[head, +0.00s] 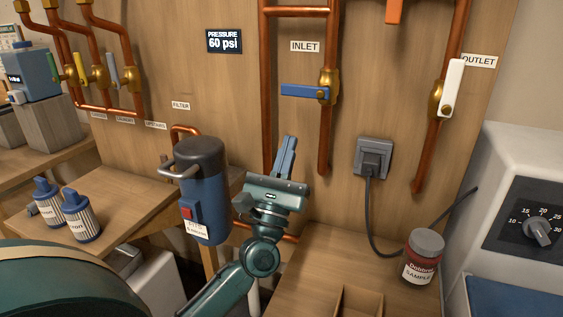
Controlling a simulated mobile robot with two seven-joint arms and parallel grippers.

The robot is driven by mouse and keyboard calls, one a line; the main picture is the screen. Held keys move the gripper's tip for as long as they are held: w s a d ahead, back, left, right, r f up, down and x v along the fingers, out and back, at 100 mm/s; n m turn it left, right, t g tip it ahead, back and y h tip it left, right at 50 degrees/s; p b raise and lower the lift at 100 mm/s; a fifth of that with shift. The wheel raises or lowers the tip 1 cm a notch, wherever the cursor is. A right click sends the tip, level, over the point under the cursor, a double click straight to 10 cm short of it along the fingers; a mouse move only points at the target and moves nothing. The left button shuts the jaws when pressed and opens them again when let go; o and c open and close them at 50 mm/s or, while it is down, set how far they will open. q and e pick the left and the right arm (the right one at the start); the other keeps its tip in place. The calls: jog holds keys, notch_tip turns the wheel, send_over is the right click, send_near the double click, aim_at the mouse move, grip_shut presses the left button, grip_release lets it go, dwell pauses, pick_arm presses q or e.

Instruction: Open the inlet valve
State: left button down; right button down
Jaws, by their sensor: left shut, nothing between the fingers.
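The inlet valve has a blue lever (303,91) that lies level, pointing left from its brass body (329,88) on a vertical copper pipe. A white label (305,46) reading INLET is above it. My left gripper (288,142) is below the lever and apart from it, fingers pointing up and shut with nothing between them. My right gripper does not show.
The outlet valve has a white lever (453,88), near upright. A dark blue filter canister (203,200) stands left of my gripper. A grey socket (373,157) with a plugged cable is to the right. A capped sample jar (423,256) stands on the bench.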

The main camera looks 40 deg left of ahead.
aim_at(307, 90)
pick_arm(q)
notch_tip(307, 90, up, 6)
jog(key=w+p, duration=0.2)
jog(key=p, duration=0.1)
jog(key=shift+a, duration=0.3)
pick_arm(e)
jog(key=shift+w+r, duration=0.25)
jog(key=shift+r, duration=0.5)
pick_arm(q)
jog(key=shift+w+r+h, duration=0.1)
jog(key=shift+w+h, duration=0.1)
jog(key=shift+h, duration=0.1)
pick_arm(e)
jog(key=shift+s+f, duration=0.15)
